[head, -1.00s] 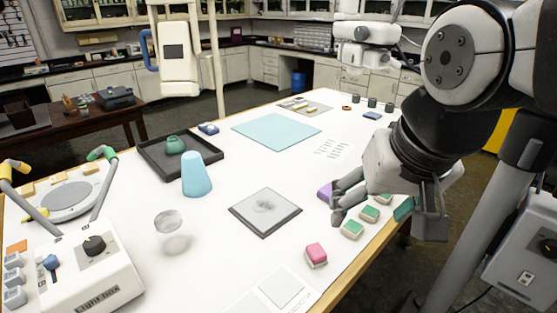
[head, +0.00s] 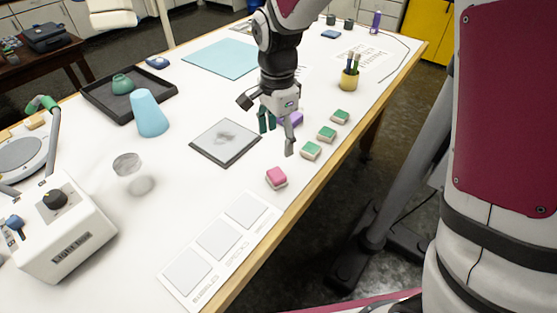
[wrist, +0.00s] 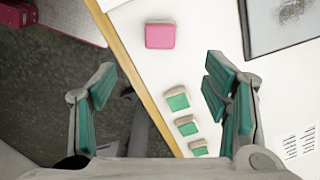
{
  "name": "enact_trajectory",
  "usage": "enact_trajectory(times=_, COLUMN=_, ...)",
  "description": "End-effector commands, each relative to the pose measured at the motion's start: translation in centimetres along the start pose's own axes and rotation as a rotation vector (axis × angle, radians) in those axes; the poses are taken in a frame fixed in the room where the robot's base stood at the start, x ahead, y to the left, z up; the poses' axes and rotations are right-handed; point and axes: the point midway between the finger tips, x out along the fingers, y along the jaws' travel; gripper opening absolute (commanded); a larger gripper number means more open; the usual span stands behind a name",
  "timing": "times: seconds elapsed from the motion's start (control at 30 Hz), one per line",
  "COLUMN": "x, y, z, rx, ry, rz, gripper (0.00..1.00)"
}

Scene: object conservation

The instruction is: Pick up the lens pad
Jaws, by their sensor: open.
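Small two-tone pads lie on the white table; no label shows which is the lens pad. A pink pad (head: 276,178) is nearest the front edge. Three green pads (head: 311,150) (head: 327,134) (head: 340,116) lie in a row to its upper right. A purple piece (head: 294,118) is partly hidden behind my gripper. My gripper (head: 278,129) points down above the table, open and empty, between the dark square plate and the green pads. In the wrist view, the pink pad (wrist: 160,36) and green pads (wrist: 178,101) show beyond and between the open fingers (wrist: 160,92).
A dark-framed square plate (head: 226,142) lies left of my gripper. A white card with square panels (head: 218,240) lies in front. A brush cup (head: 348,80) stands behind right.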

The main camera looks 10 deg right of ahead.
Motion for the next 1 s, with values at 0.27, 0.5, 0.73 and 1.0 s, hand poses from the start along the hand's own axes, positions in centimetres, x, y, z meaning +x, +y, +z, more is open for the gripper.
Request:
enact_trajectory(times=0.27, x=4.3, y=0.2, z=0.1, rx=0.005, ry=-0.002, rz=0.009, gripper=0.69)
enact_trajectory(times=0.5, x=7.9, y=0.1, z=0.1, rx=0.004, ry=-0.002, rz=0.005, gripper=0.69)
enact_trajectory(times=0.73, x=9.1, y=0.1, z=0.2, rx=0.004, ry=-0.001, rz=0.004, gripper=0.69)
enact_trajectory(times=1.0, x=12.4, y=0.2, z=0.5, rx=0.004, ry=-0.001, rz=0.005, gripper=0.69)
